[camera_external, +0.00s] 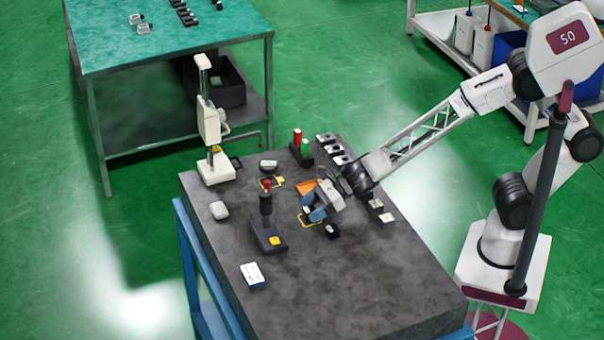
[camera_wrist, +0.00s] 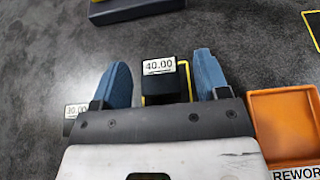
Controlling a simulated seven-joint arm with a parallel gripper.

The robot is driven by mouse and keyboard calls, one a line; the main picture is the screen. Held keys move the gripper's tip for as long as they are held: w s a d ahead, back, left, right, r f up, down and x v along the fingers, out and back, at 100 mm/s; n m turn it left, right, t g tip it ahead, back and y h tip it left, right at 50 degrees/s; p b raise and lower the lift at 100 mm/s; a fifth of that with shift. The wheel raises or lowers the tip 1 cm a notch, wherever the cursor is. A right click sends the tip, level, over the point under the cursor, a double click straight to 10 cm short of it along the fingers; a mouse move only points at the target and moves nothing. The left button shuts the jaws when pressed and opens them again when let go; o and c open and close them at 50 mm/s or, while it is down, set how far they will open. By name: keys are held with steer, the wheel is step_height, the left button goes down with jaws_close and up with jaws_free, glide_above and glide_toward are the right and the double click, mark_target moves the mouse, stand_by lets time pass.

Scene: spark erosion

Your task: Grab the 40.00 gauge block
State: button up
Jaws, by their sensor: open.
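The 40.00 gauge block (camera_wrist: 160,78) is a dark block with a white label reading 40.00 on top, in the wrist view. It stands between the two blue fingers of my gripper (camera_wrist: 165,82), with a gap on each side. My gripper is open, and its palm hides the near side of the block. In the external view my gripper (camera_external: 317,206) is low over the dark table, at a yellow-outlined spot (camera_external: 304,223); the block is mostly hidden there.
A block labelled 30.00 (camera_wrist: 76,111) is left of my gripper in the wrist view. An orange REWORK tray (camera_wrist: 285,118) is close on the right. A dark stand (camera_external: 268,235) with a red top is nearby. The table's front right is clear.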

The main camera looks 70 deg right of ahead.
mark_target(310, 209)
steer(key=shift+w+a+f, duration=0.15)
steer(key=shift+w+a, duration=0.05)
steer(key=shift+a, duration=0.05)
stand_by(0.4)
jaws_close()
stand_by(0.4)
steer(key=shift+r, duration=0.6)
step_height(310, 209, up, 3)
steer(key=shift+f, duration=0.2)
steer(key=s+d, duration=0.2)
steer(key=s, duration=0.2)
steer(key=s+d+r, duration=0.1)
steer(key=s+d, duration=0.2)
steer(key=s, duration=0.2)
steer(key=s+d, duration=0.2)
steer(key=s, duration=0.3)
steer(key=shift+d+r, duration=0.15)
steer(key=shift+d, duration=0.25)
